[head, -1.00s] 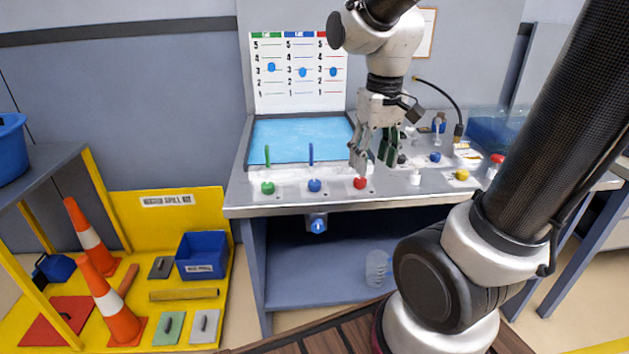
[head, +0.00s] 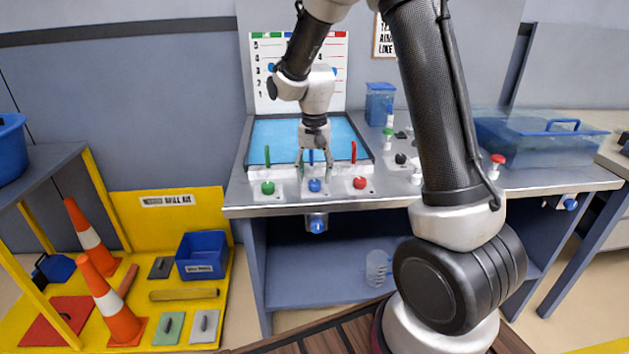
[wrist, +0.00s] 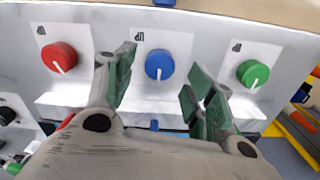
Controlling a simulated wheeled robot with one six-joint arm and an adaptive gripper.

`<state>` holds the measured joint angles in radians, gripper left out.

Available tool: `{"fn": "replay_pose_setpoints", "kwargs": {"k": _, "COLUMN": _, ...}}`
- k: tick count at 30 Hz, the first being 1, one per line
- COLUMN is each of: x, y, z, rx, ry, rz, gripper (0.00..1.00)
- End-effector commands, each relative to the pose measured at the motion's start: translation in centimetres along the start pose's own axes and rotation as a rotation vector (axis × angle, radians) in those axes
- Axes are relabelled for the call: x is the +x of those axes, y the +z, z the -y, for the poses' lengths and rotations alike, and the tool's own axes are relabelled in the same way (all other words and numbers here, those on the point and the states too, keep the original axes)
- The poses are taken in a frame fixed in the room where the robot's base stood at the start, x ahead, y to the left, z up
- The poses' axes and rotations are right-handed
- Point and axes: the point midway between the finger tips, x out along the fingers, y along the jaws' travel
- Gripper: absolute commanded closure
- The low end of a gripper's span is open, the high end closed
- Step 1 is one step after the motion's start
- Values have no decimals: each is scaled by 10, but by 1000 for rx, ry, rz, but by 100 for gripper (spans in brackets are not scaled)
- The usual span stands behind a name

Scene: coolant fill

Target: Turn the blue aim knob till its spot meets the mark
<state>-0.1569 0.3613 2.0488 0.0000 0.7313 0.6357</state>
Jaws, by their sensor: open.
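The blue knob (head: 314,185) sits on the bench's front panel between the green knob (head: 267,187) and the red knob (head: 360,182). In the wrist view the blue knob (wrist: 159,64) shows a white pointer line pointing down. My gripper (head: 315,176) is open over it, one finger to each side; I cannot tell whether they touch it. In the wrist view my gripper (wrist: 159,77) has a gap on both sides of the knob. The board (head: 257,92) behind has scale columns; my arm hides its blue column.
Upright green (head: 267,155) and red (head: 353,152) stems stand behind the knobs, near the blue pool (head: 270,130). Another blue knob (head: 317,224) is on the bench's front face. A clear tank (head: 530,142) and red-topped valve (head: 497,160) stand right. Orange cones (head: 107,300) stand left.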

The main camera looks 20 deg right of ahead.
Motion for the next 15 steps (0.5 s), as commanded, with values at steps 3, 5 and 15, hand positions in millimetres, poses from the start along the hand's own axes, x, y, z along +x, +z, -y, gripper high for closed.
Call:
{"fn": "replay_pose_setpoints", "kwargs": {"k": 3, "x": 18, "y": 1, "z": 0, "rx": -1, "ry": 2, "rz": 2, "gripper": 45}}
{"fn": "replay_pose_setpoints", "kwargs": {"k": 5, "x": 24, "y": 0, "z": 0, "rx": -1, "ry": 1, "rz": 2, "gripper": 45}}
{"fn": "replay_pose_setpoints", "kwargs": {"k": 15, "x": 30, "y": 0, "z": 0, "rx": -2, "ry": 0, "rz": 0, "gripper": 45}}
